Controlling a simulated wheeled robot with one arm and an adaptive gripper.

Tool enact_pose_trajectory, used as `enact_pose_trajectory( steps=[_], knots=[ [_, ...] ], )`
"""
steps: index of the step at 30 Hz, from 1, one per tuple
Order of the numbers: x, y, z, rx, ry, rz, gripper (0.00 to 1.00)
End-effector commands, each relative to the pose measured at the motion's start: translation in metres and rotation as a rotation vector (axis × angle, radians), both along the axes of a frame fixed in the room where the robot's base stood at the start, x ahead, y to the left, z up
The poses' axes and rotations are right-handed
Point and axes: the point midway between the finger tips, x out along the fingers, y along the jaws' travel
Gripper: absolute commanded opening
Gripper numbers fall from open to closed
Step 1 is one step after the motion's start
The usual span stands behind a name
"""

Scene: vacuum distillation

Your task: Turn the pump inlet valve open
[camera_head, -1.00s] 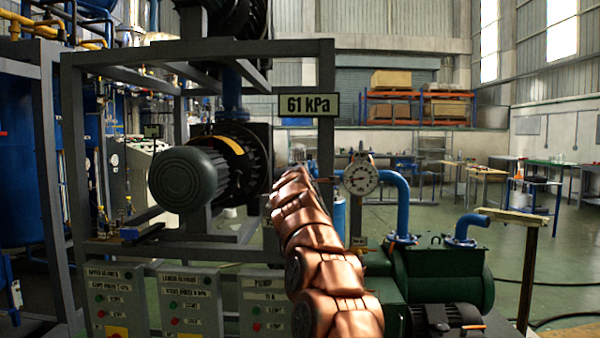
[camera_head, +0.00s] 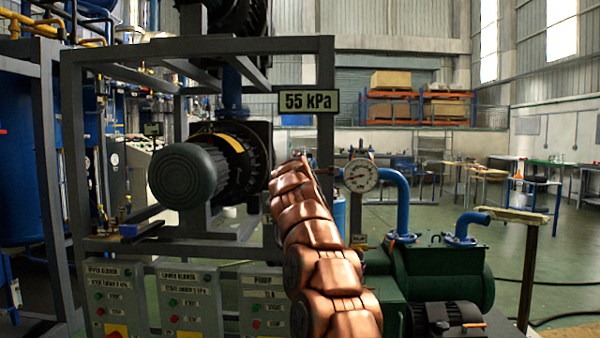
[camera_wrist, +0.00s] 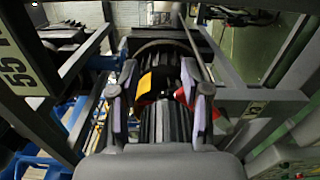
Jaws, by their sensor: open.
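My gripper (camera_wrist: 160,95) is open in the wrist view, its two fingers spread left and right. Beyond them is a dark ribbed body with a yellow band (camera_wrist: 144,84). A red part (camera_wrist: 219,124) shows around the right finger; it may be the valve handle, but I cannot tell, nor whether the finger touches it. In the head view my copper arm reaches up in front of the frame, and the gripper is not clearly seen. A round gauge (camera_head: 361,175) and blue pipe (camera_head: 403,200) stand right of the arm. The pressure display (camera_head: 308,102) reads 55 kPa.
The grey steel frame (camera_head: 325,120) surrounds the dark motor (camera_head: 186,176) left of the arm. Grey control boxes (camera_head: 190,300) stand below it. A green pump (camera_head: 445,275) is at lower right. Open floor (camera_head: 545,245) lies further right.

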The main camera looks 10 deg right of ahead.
Motion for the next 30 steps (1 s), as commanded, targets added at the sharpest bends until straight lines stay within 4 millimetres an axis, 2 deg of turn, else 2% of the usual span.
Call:
enact_pose_trajectory(
  steps=[30],
  knots=[
    [-0.054, 0.018, -0.003, 0.000, 0.000, 0.002, 0.48]
  ],
)
